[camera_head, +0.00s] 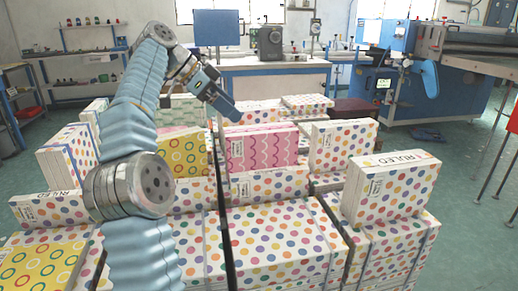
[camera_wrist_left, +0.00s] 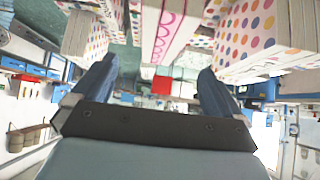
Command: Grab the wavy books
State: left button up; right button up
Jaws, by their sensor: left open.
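The wavy books (camera_head: 268,147) are a pink pack with magenta wavy lines, standing upright on polka-dot stacks near the middle of the head view. In the left wrist view the wavy books (camera_wrist_left: 166,28) show at the top centre, their pale side and wavy edge lying in line with the gap between my fingers. My left gripper (camera_head: 232,112) is above and behind the pack in the head view, apart from it. In the left wrist view the gripper (camera_wrist_left: 155,75) is open, with nothing between its two blue fingers. My right gripper is not in view.
Polka-dot packs stand close by at the right (camera_head: 342,146) and far right (camera_head: 392,188). A yellow ringed pack (camera_head: 182,155) stands at the left of the wavy books. Strapped polka-dot stacks (camera_head: 283,245) fill the front. Space above the packs is open.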

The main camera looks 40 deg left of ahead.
aim_at(260, 128)
pick_arm(q)
jog(key=b+x, duration=0.1)
jog(key=x, duration=0.5)
jog(key=shift+w+d+f+b, duration=0.2)
jog(key=shift+f+b, duration=0.1)
jog(key=shift+w+r+x, duration=0.15)
jog(key=shift+w+x, duration=0.05)
jog(key=shift+x, duration=1.35)
jog(key=shift+w+r+x, duration=0.1)
jog(key=shift+w+x, duration=0.05)
jog(key=shift+x, duration=1.4)
jog(key=shift+r, duration=0.1)
grip_shut()
jog(key=shift+r, duration=0.1)
